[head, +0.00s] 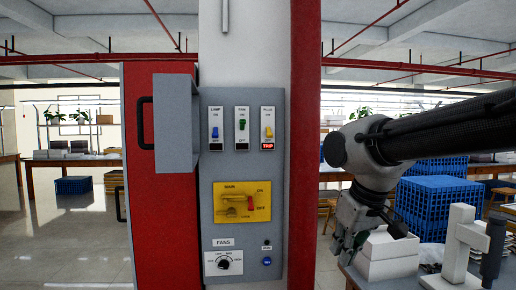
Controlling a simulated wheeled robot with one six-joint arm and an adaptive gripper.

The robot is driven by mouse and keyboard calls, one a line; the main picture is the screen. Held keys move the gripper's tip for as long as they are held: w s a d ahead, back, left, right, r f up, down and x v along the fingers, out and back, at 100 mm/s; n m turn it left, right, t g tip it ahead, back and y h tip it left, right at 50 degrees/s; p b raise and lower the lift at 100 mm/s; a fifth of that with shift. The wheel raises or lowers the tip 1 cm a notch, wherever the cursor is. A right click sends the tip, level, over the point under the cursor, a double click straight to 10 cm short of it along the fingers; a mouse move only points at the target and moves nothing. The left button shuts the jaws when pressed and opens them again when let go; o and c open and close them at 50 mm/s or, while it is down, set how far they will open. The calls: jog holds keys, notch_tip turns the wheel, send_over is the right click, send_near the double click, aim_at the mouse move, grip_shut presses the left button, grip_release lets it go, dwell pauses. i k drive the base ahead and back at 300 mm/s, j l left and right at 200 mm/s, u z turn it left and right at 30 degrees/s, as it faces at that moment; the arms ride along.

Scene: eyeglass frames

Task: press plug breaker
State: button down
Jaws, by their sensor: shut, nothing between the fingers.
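The plug breaker (268,132) is the rightmost of three small breakers at the top of the grey panel (215,170). It has a yellow toggle, a label above it and a lit red TRIP sign (268,146) below. The lamp breaker (215,133) with a blue toggle and the fan breaker (242,125) with a green toggle are to its left. My gripper (340,258) is shut and empty, pointing down to the right of the panel and lower than the plug breaker. It is apart from the panel.
The panel's grey door (175,122) stands open at the left. Below the breakers are a yellow main switch (242,202) and a fan dial (223,263). A red post (304,200) stands between the panel and my arm. White boxes (388,256) and blue crates (438,205) are at the right.

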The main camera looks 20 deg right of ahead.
aim_at(269, 134)
jog(key=i+j, duration=0.25)
jog(key=j, duration=0.15)
jog(key=i+j, duration=0.25)
jog(key=j, duration=0.2)
jog(key=i+j, duration=0.25)
jog(key=j, duration=0.15)
